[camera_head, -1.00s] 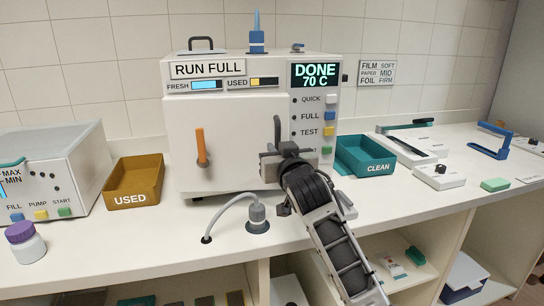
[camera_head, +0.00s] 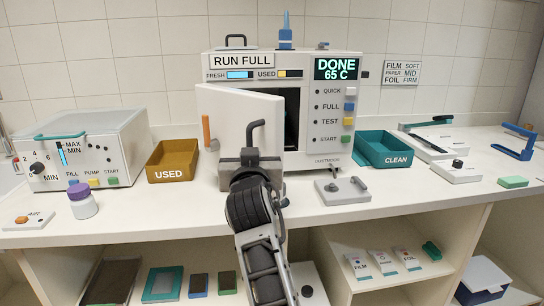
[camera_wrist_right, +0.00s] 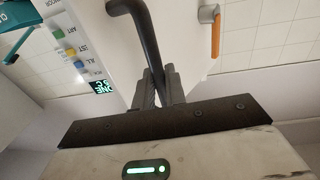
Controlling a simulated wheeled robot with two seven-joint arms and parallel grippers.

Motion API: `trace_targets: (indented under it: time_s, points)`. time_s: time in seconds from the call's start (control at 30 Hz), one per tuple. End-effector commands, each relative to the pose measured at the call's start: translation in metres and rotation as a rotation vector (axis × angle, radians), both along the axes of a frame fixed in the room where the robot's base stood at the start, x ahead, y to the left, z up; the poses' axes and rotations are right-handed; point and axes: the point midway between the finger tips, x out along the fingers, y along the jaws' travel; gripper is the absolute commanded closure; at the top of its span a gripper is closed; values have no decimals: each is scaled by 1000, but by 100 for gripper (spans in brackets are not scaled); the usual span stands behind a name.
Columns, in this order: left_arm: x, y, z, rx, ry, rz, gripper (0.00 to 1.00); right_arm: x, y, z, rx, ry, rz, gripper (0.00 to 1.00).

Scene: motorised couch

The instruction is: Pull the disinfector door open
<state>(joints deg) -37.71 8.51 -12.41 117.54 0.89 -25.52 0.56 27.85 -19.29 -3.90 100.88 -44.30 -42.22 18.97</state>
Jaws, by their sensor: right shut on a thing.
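The disinfector (camera_head: 375,70) is a white box on the counter, and its display reads DONE 65 C. Its white door (camera_head: 238,112) stands partly open, hinged at the left. A dark gap into the chamber (camera_head: 291,115) shows at the right of the door. A black bar handle (camera_head: 256,128) is on the door front; it also shows in the right wrist view (camera_wrist_right: 145,35). My right gripper (camera_head: 252,153) is shut on this handle; its fingers (camera_wrist_right: 163,88) clasp the bar in the wrist view. An orange lever (camera_head: 207,132) is at the door's left. My left gripper is not in view.
A brown USED bin (camera_head: 172,162) stands left of the disinfector, near a white-capped machine (camera_head: 88,150) and a purple-lidded jar (camera_head: 82,201). A teal CLEAN bin (camera_head: 383,149) stands right. A grey plate with a knob (camera_head: 342,191) lies in front. The counter front is largely clear.

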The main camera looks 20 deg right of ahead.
Motion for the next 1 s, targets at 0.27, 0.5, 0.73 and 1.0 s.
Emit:
trace_targets:
  time_s: [0.27,0.5,0.73,1.0]
  points:
    - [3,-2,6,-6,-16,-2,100,2,21,2,-2,-5,24,100]
    - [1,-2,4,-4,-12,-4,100,2,19,3,-2,-6,22,100]
    - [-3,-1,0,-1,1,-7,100,2,18,2,-1,-5,20,71]
    - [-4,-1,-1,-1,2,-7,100,2,17,1,-1,-3,17,71]
